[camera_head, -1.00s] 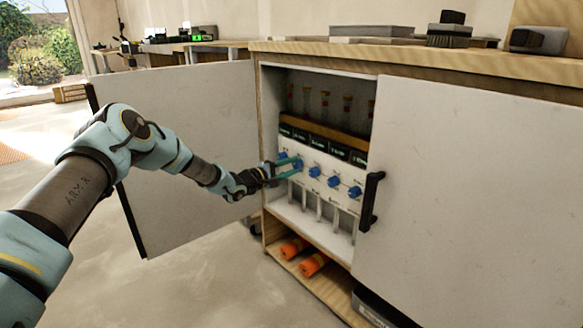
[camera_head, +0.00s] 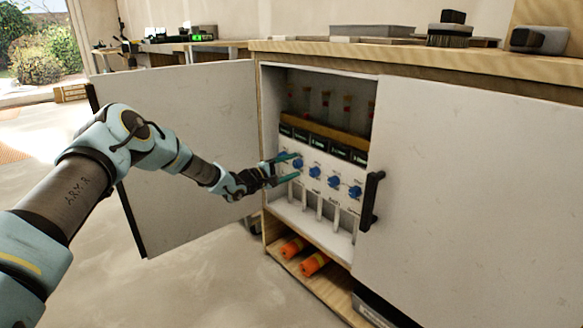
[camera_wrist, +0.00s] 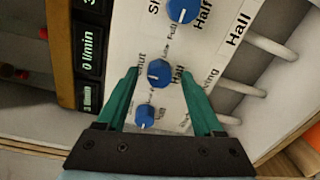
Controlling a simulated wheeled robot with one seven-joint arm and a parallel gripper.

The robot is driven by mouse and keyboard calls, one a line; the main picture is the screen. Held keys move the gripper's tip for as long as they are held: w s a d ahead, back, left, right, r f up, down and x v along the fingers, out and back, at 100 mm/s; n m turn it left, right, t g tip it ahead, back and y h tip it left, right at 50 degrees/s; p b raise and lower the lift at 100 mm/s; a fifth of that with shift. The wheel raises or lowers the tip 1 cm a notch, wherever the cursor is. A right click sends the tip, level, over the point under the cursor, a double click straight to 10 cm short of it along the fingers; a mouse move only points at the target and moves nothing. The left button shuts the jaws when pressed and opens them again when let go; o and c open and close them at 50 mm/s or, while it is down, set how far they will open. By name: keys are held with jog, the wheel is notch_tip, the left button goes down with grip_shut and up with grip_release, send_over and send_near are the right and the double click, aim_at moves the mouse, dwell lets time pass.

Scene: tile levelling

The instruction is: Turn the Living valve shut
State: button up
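A white valve panel (camera_head: 329,197) with a row of blue knobs is inside the open cabinet. My gripper (camera_wrist: 159,70) is open, its teal fingers on either side of one blue knob (camera_wrist: 159,73), with gaps visible. That is the second knob from the left (camera_head: 298,163) in the head view. The label (camera_wrist: 207,82) beside it is partly covered by a finger and seems to end in "ing", so I take it as the Living valve. Words around the knob include "Half" and seemingly "Shut". A readout (camera_wrist: 89,45) roughly in line with it shows 0 l/min.
Neighbouring knobs (camera_wrist: 182,8) and (camera_wrist: 146,115) are close on both sides, the first beside a "Hall" label (camera_wrist: 238,29). The other door (camera_head: 465,205) covers the right side. Orange cylinders (camera_head: 313,264) lie below.

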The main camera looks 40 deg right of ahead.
jog(key=a+p, duration=0.2)
jog(key=a, duration=0.8)
jog(key=shift+w+a+r, duration=0.25)
jog(key=shift+w+a, duration=0.05)
jog(key=shift+a, duration=0.1)
jog(key=shift+w, duration=0.1)
